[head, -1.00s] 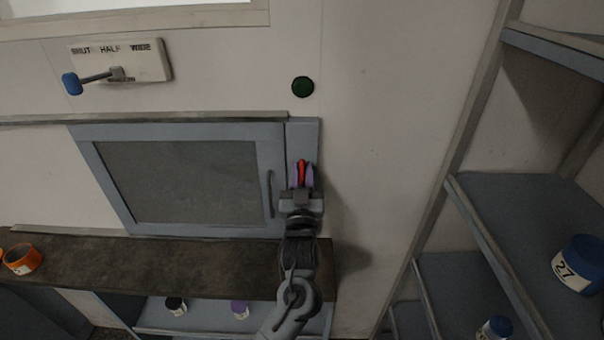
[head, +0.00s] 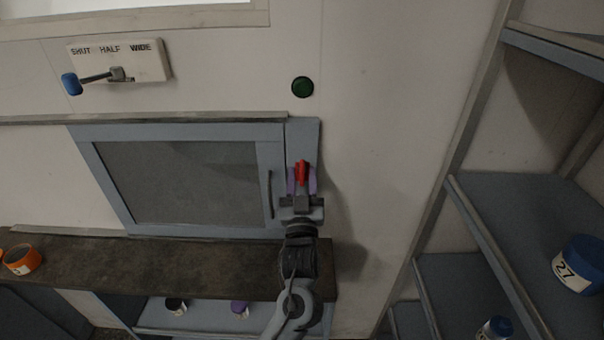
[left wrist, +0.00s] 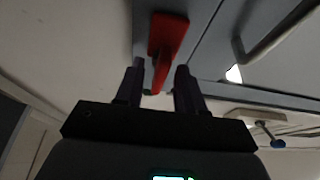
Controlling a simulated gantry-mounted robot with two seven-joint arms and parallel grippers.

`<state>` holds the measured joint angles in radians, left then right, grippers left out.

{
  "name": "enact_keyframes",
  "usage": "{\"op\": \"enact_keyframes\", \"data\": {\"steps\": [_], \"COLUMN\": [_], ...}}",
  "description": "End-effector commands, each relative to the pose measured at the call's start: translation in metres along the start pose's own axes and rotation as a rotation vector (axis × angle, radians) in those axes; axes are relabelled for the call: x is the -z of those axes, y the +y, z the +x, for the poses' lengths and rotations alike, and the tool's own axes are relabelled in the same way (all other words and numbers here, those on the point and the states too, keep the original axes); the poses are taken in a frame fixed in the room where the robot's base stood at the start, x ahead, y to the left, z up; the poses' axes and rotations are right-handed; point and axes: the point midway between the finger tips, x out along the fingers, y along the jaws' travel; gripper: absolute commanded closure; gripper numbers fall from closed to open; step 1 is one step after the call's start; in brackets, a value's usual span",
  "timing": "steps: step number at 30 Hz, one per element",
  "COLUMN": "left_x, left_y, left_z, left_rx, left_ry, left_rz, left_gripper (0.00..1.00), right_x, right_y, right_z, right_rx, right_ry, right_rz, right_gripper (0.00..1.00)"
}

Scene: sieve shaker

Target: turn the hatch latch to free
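The red hatch latch (head: 302,171) sits on the blue-grey frame strip right of the hatch door (head: 180,182). Its handle stands about upright in the head view. The hatch door looks closed. My left gripper (head: 302,182) is at the latch from below, with its purple fingers either side of the handle. In the left wrist view, the latch (left wrist: 168,36) reaches its narrow end between the open fingers (left wrist: 158,78), with gaps at both sides. My right gripper is not in view.
A dark counter (head: 130,262) runs below the hatch. A blue-knobbed lever plate (head: 145,62) and a green button (head: 302,87) are on the wall above. A shelf rack (head: 510,205) with blue-lidded jars stands at right. The wall between is clear.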

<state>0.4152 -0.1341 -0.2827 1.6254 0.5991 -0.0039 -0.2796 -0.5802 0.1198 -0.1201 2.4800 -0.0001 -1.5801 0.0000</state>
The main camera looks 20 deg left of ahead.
Motion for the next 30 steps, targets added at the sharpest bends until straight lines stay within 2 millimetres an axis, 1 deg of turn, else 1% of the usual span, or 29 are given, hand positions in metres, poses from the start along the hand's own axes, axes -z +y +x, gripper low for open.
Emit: {"op": "enact_keyframes", "data": {"steps": [1,9,15,21,30], "left_x": [-0.001,-0.001,-0.001,0.0,0.0], "left_y": [0.0,0.0,0.0,0.0,0.0], "left_z": [-0.009,-0.056,-0.081,-0.091,-0.092], "left_rx": [-0.001,-0.001,0.001,0.001,0.001], "left_ry": [-0.002,-0.002,-0.001,-0.001,0.0], "left_rz": [-0.001,-0.001,0.0,-0.001,0.0], "left_gripper": [0.62,0.62,0.62,0.62,0.62], "right_x": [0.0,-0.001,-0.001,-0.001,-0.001], "right_y": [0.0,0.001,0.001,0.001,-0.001], "right_z": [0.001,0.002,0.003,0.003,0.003], "right_rx": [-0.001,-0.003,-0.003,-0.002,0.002], "right_ry": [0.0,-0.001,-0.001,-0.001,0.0], "right_rz": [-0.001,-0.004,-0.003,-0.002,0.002], "right_gripper": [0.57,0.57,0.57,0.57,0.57]}}
